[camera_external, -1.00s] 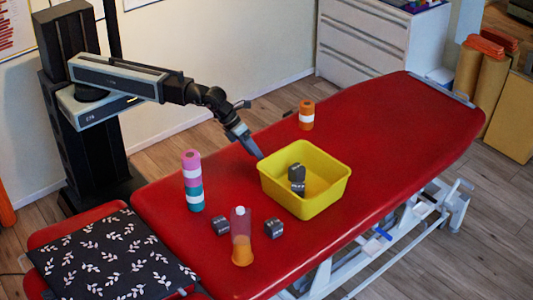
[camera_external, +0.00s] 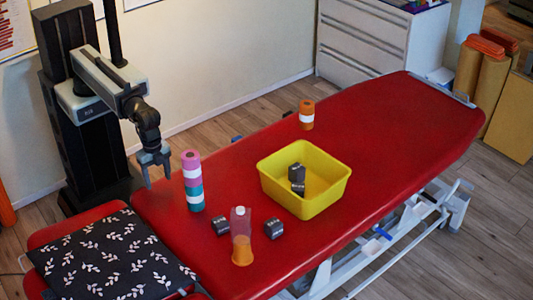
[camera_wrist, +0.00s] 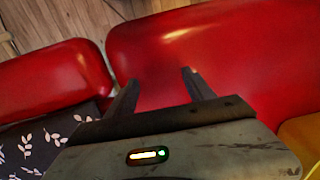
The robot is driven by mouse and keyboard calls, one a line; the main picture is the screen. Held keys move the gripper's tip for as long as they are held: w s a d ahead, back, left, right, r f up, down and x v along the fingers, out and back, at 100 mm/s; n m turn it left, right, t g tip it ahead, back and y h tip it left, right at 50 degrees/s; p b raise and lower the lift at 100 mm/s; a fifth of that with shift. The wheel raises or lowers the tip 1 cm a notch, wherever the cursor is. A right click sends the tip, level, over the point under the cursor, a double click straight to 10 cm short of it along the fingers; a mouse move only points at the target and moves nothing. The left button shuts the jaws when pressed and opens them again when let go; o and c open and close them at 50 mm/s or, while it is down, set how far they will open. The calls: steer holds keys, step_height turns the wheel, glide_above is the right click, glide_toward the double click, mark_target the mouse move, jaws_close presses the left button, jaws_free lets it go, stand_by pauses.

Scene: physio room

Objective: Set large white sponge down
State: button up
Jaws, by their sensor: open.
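No large white sponge shows in either view. My gripper (camera_external: 158,180) is open and empty, pointing down over the left end of the red treatment couch (camera_external: 385,140), left of a stack of coloured rolls. In the wrist view, the two fingers of my gripper (camera_wrist: 160,76) are spread apart with only red padding (camera_wrist: 215,45) behind them.
The stack of pink, white and teal rolls (camera_external: 193,182) stands close right of my gripper. A bottle (camera_external: 241,237), dark blocks (camera_external: 274,229), a yellow bin (camera_external: 322,201) holding dark blocks and an orange-white roll (camera_external: 306,115) stand farther right. A leaf-patterned cushion (camera_external: 105,258) lies front left.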

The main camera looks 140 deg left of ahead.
step_height(320, 180, up, 7)
steer(key=p, duration=0.5)
steer(key=shift+r, duration=0.15)
steer(key=shift+f+b, duration=0.3)
steer(key=c, duration=0.5)
steer(key=shift+a+f, duration=0.1)
steer(key=shift+a, duration=0.05)
jaws_close()
steer(key=n, duration=0.7)
glide_above(278, 151)
step_height(278, 151, down, 11)
steer(key=b, duration=1)
steer(key=shift+r+b, duration=0.2)
steer(key=shift+b, duration=0.2)
steer(key=shift+w+a+r+p, duration=0.15)
steer(key=shift+w+a, duration=0.4)
steer(key=shift+w, duration=0.3)
steer(key=shift+w+a+r+p, duration=0.15)
steer(key=shift+w+a, duration=0.35)
steer(key=shift+w, duration=0.35)
